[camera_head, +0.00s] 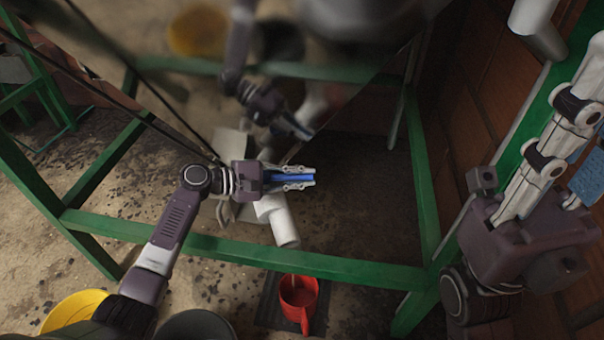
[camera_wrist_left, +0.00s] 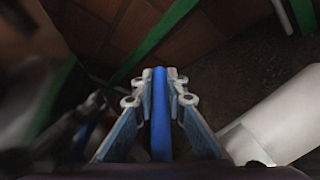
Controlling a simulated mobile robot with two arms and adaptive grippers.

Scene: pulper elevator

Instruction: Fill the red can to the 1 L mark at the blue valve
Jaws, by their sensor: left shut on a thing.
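The red can (camera_head: 299,299) stands on a dark mat on the floor, in front of the green frame's lower bar, its handle toward the bottom of the picture. I cannot read its fill level or make out any water. The blue valve (camera_head: 291,178) shows as a blue handle above a white pipe spout (camera_head: 286,231), whose mouth faces the can. My left gripper (camera_head: 302,177) is shut on the blue handle, which also shows between the fingers in the left wrist view (camera_wrist_left: 160,110). My right gripper (camera_head: 590,150) is close to the head camera, cut off by the right edge.
Green frame bars (camera_head: 250,256) surround the valve area. A shiny metal surface (camera_head: 190,75) behind mirrors my left arm. A yellow container (camera_head: 72,309) and a dark round container (camera_head: 197,326) stand at the bottom left. A brick wall (camera_head: 475,95) is on the right.

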